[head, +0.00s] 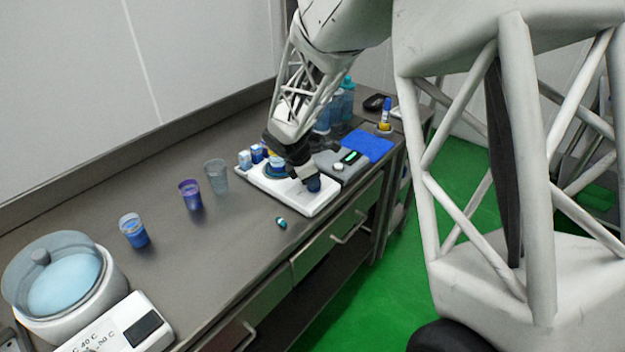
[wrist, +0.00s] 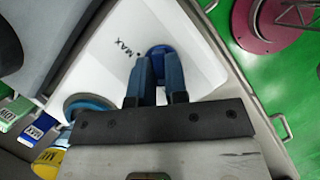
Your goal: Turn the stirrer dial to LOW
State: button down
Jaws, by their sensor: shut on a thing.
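The stirrer is a white flat unit (head: 322,203) on the bench, and its white top also fills much of the wrist view (wrist: 110,75). Its blue round dial (wrist: 158,50) sits near one end, with a printed MAX and a small dot beside it. My gripper (wrist: 160,72) points down at the dial, with its two dark blue fingers shut on it. In the head view my gripper (head: 308,180) is at the stirrer's front end, and the dial shows only in part. I cannot read a LOW mark or the dial's pointer; the fingers cover part of the dial.
Small labelled blocks (wrist: 38,128) stand beside the stirrer. A grey device with a green display (head: 350,157) and a blue mat (head: 367,145) lie close on the right. A clear cup (head: 216,177), a purple cup (head: 190,195) and a blue cup (head: 133,232) stand left.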

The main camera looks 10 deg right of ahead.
jog(key=shift+f, duration=0.25)
jog(key=m+g, duration=0.2)
jog(key=m, duration=0.3)
jog(key=shift+m, duration=0.3)
jog(key=m+g, duration=0.1)
jog(key=m, duration=0.1)
jog(key=m+g+y, duration=0.1)
jog(key=m, duration=0.2)
jog(key=shift+d+f+m, duration=0.1)
jog(key=shift+f+m, duration=0.1)
jog(key=shift+m, duration=0.1)
jog(key=c, duration=1.3)
grip_release()
jog(key=shift+o, duration=0.8)
jog(key=shift+w+r, duration=0.1)
jog(key=shift+r, duration=0.05)
jog(key=v, duration=0.8)
jog(key=shift+r, duration=0.2)
jog(key=shift+w, duration=0.15)
